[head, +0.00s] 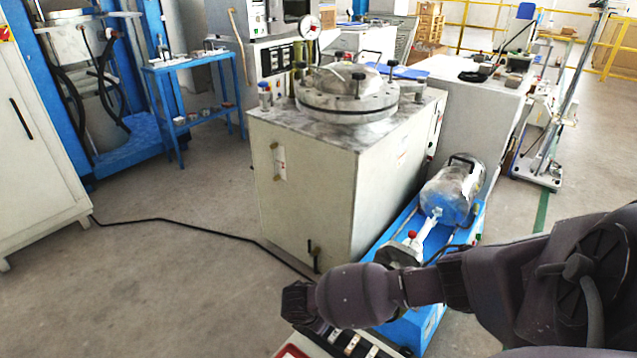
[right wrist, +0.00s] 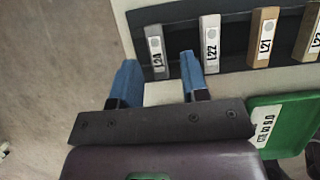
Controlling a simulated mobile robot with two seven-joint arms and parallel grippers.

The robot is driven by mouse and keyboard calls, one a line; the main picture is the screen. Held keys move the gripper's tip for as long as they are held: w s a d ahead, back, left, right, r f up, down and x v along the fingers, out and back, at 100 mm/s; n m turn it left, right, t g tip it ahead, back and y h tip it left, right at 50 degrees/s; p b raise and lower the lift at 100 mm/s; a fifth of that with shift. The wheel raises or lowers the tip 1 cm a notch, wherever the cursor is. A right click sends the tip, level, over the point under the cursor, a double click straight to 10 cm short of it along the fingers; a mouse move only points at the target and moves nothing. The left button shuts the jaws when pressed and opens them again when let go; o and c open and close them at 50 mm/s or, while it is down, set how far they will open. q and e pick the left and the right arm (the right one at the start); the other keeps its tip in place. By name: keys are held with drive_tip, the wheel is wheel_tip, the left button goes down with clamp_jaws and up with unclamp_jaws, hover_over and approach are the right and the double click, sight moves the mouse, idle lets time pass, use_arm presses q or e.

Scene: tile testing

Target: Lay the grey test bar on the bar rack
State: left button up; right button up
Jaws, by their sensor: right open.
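In the right wrist view a dark rack strip (right wrist: 183,32) holds several small labelled bars side by side. The bar marked L24 (right wrist: 156,45) is grey, and the bar marked L22 (right wrist: 210,45) is a paler grey. My right gripper (right wrist: 159,64) is open, with its two blue fingertips on either side of the lower end of the L24 bar. I cannot tell whether they touch it. In the head view my right gripper (head: 298,300) is above the bars at the bottom edge, its fingers not clear. My left gripper is not in view.
Tan bars, one marked L21 (right wrist: 263,38), stand right of the grey ones. A green labelled piece (right wrist: 280,124) lies at the lower right. In the head view a large cream cabinet (head: 300,190) and a blue motor stand (head: 400,225) are close behind my right arm.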

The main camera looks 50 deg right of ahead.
use_arm(q)
drive_tip(key=p, duration=0.2)
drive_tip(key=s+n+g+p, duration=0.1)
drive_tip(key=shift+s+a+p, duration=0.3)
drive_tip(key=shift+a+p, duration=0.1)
use_arm(e)
drive_tip(key=v, duration=1.1)
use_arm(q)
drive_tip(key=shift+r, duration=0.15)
use_arm(e)
drive_tip(key=shift+d, duration=0.1)
